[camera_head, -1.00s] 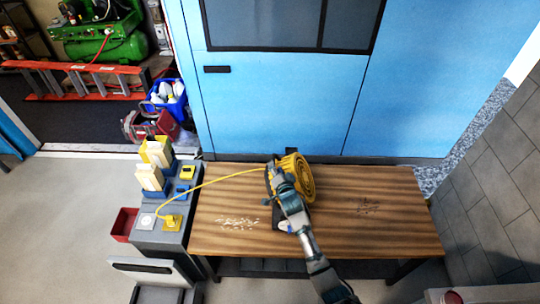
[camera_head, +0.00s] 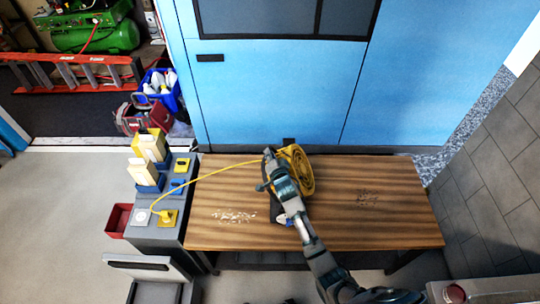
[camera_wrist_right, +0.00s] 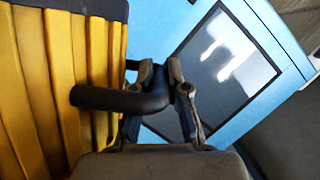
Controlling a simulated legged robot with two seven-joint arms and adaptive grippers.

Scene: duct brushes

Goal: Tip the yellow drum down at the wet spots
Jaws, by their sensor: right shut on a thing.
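The yellow drum (camera_head: 300,172) is at the back middle of the wooden bench, its cable running left to a yellow plug (camera_head: 168,218). In the right wrist view its ribbed yellow side (camera_wrist_right: 45,90) fills the left. My right gripper (camera_head: 272,168) is at the drum's left side, shut on its black handle (camera_wrist_right: 105,98). I cannot tell whether the drum touches the bench. A pale speckled patch (camera_head: 234,215) lies left of the drum and a dark spotted patch (camera_head: 367,198) right of it; I cannot tell which is wet. My left gripper is not in view.
The wooden bench (camera_head: 400,225) stands before a blue cabinet (camera_head: 270,100). A grey unit (camera_head: 160,236) with yellow and blue items stands at its left end. A tiled wall (camera_head: 490,150) is at the right. The bench's right part is clear.

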